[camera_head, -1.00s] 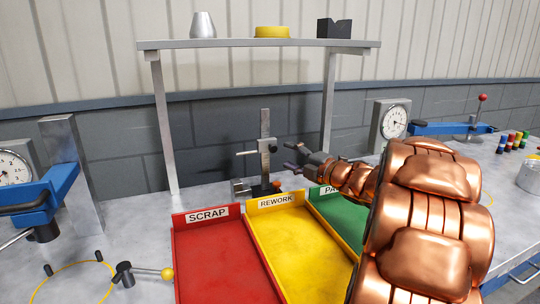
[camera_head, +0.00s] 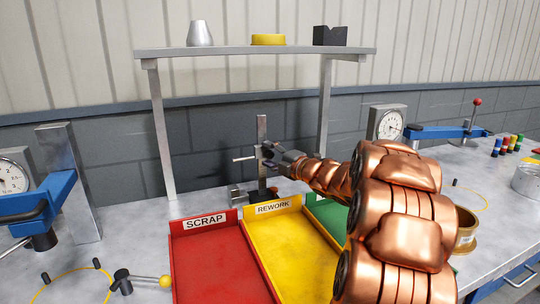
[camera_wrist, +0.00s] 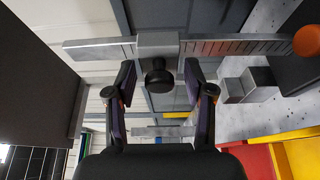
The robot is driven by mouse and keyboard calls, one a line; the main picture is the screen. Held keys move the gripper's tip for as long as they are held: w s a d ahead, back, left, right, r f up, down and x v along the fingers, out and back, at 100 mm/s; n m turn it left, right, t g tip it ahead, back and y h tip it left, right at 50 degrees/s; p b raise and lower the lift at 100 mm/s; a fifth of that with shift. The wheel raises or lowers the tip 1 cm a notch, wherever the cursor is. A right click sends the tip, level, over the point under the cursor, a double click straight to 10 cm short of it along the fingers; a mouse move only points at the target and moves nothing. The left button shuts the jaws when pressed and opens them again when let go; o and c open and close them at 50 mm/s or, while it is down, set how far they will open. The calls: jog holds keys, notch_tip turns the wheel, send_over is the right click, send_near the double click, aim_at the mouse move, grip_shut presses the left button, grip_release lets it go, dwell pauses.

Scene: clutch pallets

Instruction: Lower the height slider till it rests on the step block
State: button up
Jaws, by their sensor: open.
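The height gauge column (camera_head: 262,130) stands upright behind the trays, and lies sideways in the wrist view. Its height slider (camera_wrist: 157,48) is partway along the column, with a round black knob (camera_wrist: 159,78) facing my gripper. In the head view its thin pointer (camera_head: 243,159) sticks out left, with a clear gap above the grey step block (camera_head: 237,193), which also shows in the wrist view (camera_wrist: 250,84). My gripper (camera_head: 267,154) is open, its fingertips (camera_wrist: 159,72) on either side of the knob with gaps visible. In the head view my gripper hides much of the slider.
The red SCRAP tray (camera_head: 205,224), yellow REWORK tray (camera_head: 273,210) and a green tray (camera_head: 328,212) lie in front. A shelf (camera_head: 250,52) spans above the gauge. An orange knob (camera_wrist: 307,41) is near the column's base. Dial gauges stand at both sides.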

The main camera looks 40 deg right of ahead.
jog(key=shift+c, duration=0.2)
grip_shut()
jog(key=shift+f, duration=0.1)
notch_tip(320, 180, down, 9)
jog(key=b, duration=0.8)
jog(key=shift+o, duration=0.2)
grip_release()
